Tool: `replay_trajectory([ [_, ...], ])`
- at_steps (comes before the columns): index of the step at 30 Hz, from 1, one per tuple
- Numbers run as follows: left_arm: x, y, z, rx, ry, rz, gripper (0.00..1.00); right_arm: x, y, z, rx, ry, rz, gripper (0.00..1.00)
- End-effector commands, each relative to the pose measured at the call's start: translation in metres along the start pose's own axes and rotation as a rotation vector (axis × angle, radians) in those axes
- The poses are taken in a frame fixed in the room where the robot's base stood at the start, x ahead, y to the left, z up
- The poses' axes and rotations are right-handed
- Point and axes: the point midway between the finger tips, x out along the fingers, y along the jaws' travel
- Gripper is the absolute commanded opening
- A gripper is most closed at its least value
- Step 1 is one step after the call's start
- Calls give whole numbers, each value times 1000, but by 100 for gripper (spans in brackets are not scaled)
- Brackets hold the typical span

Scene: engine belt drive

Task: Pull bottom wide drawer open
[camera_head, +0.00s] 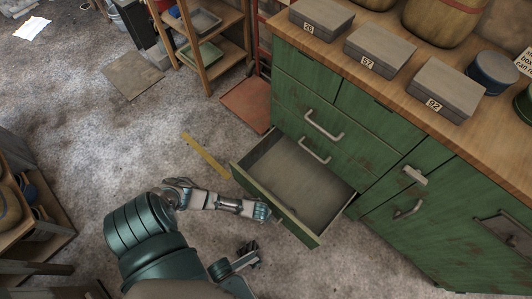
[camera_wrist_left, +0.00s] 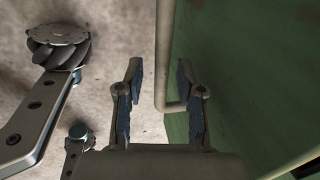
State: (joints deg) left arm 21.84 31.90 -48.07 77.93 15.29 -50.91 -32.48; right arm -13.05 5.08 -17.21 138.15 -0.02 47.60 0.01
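The bottom wide drawer (camera_head: 318,240) of the green cabinet stands well out, and its empty grey inside shows. My left gripper (camera_head: 268,214) is at the outer side of the drawer front. In the left wrist view the drawer's pale bar handle (camera_wrist_left: 164,50) runs down between the two parted fingers of my left gripper (camera_wrist_left: 158,85), with its bend near the right finger. The green drawer front (camera_wrist_left: 230,70) fills the right side there. In the head view the handle is hidden.
Other closed drawers sit above the open one. A yellow strip (camera_head: 205,154) lies on the floor. A wooden shelf (camera_head: 20,220) stands at left. Floor left of the drawer is mostly clear.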

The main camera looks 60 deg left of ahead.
Motion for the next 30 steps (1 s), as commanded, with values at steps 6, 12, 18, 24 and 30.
replay_trajectory([
  [6,0,0,-2,0,3,-1,41,0,0,0,0,0,0,40],
  [12,-10,0,-1,0,4,-1,41,0,0,-2,-1,2,0,40],
  [18,-47,-1,-1,1,5,-2,41,0,0,-2,-1,2,0,40],
  [24,-89,0,-2,1,5,-2,41,0,0,-2,-1,2,0,40],
  [30,-114,0,-2,0,3,0,41,0,0,-2,0,2,0,40],
])
